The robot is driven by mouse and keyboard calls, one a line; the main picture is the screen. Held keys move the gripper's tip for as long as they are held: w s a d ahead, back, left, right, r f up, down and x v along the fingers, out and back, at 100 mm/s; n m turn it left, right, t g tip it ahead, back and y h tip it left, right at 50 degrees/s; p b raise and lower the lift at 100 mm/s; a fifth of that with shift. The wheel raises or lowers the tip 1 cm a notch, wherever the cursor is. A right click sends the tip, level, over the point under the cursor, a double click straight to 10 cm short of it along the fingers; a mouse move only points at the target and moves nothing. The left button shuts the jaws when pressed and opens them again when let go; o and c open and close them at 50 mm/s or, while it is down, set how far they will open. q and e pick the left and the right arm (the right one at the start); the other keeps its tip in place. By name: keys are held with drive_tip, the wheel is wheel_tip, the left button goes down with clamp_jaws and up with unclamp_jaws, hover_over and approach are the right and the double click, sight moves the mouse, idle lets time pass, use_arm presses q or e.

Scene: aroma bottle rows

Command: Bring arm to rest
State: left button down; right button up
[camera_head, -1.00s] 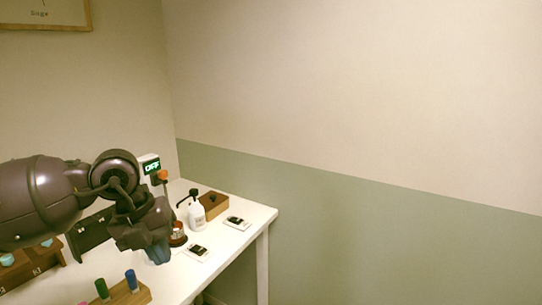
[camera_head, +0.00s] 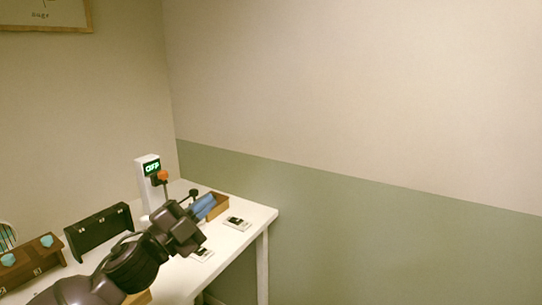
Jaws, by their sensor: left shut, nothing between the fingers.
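My left arm comes in from the lower left in the head view and reaches over the white table (camera_head: 232,243). My right gripper is not in view.
A white device with a green display (camera_head: 152,168) stands at the back. A black rack (camera_head: 99,229) and wooden holders with light blue tops (camera_head: 28,257) stand at left. My arm hides much of the table's front.

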use_arm(q)
drive_tip(key=s+a+f+n+y, duration=0.25)
drive_tip(key=f+n+y, duration=0.2)
drive_tip(key=f, duration=0.35)
drive_tip(key=s+a+f+n+y, duration=0.2)
drive_tip(key=a+f+n+y, duration=0.25)
drive_tip(key=f, duration=0.35)
drive_tip(key=s+a+f+n+y, duration=0.2)
drive_tip(key=a+f+n+y, duration=0.1)
drive_tip(key=f+n, duration=0.4)
drive_tip(key=s+a+f+n+g+y, duration=0.1)
drive_tip(key=s+a+f+n+g, duration=0.1)
drive_tip(key=s+f, duration=0.6)
drive_tip(key=s+a+f+n+g+y, duration=0.2)
drive_tip(key=s+f, duration=0.7)
drive_tip(key=s, duration=0.2)
drive_tip(key=shift+a+f+y, duration=0.2)
drive_tip(key=shift+a+y, duration=0.05)
drive_tip(key=shift+y, duration=0.05)
